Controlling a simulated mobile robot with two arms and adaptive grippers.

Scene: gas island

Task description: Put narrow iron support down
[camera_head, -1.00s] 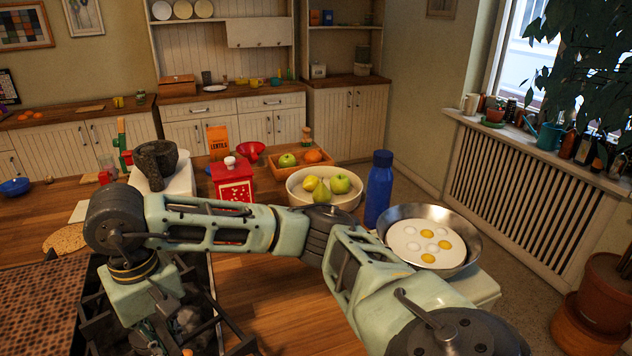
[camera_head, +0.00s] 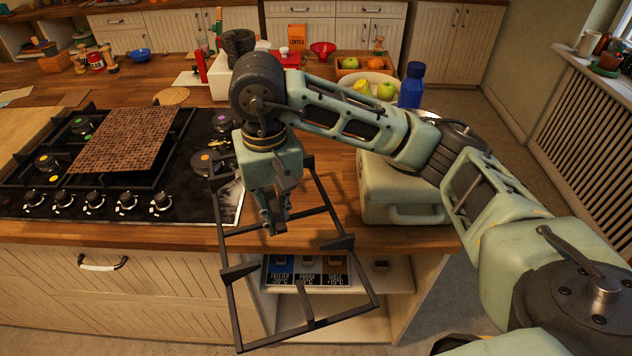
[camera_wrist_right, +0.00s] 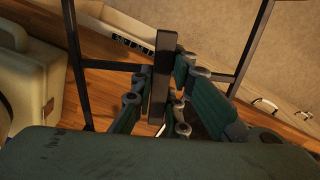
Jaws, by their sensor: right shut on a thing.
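The narrow iron support (camera_head: 318,236) is a dark rectangular frame with short inward prongs. In the head view it hangs tilted in front of the counter's front edge, its upper part over the counter and its lower part before an open shelf. My right gripper (camera_head: 273,220) is shut on one of its prongs. In the right wrist view the fingers (camera_wrist_right: 165,105) close on both sides of the dark bar (camera_wrist_right: 162,75) of the support. The gas stove (camera_head: 190,195) lies to the left of the gripper. My left gripper is not in view.
A brown mosaic board (camera_head: 125,140) lies on the stove, with knobs along the front. A pale green case (camera_head: 400,190) stands right of the support on the wooden counter. A blue bottle (camera_head: 411,86) and fruit bowl stand behind my right arm.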

